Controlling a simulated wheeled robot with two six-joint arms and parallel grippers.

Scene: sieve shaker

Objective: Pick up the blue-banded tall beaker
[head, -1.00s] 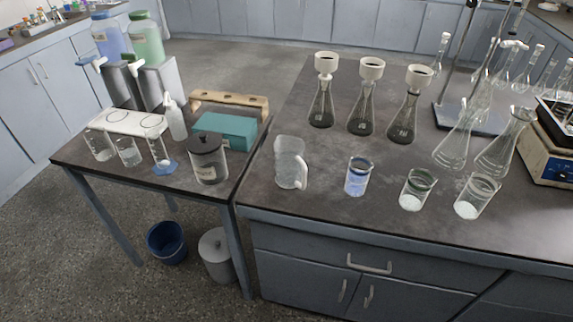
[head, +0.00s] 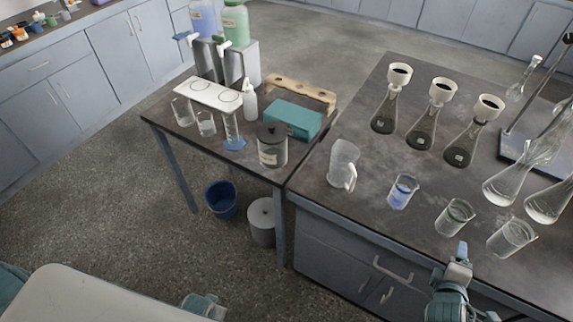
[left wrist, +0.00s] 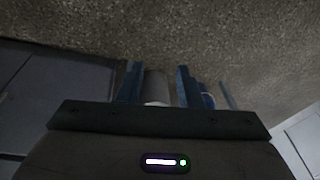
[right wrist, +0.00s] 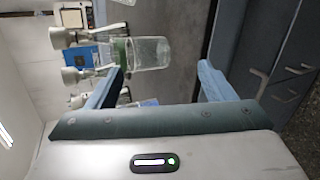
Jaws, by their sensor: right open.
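The blue-banded tall beaker (head: 402,191) stands upright on the dark bench in the head view, between the plastic jug (head: 343,165) and the green-banded beaker (head: 454,216). My right gripper (head: 460,252) is at the bench's front edge, in front of the green-banded beaker and to the right of the blue-banded one. In the right wrist view the right gripper (right wrist: 160,85) is open and empty, with the green-banded beaker (right wrist: 148,53) beyond its fingers. My left gripper (head: 203,303) is low over the floor; its fingers are apart and empty in the left wrist view (left wrist: 158,82).
Another beaker (head: 511,237) stands to the right. Flasks with funnels (head: 424,130) stand behind the row, and clear flasks (head: 512,184) at the right. A side table (head: 165,118) holds a lidded jar (head: 272,147). A blue bucket (head: 221,199) and grey bin (head: 262,222) stand on the floor.

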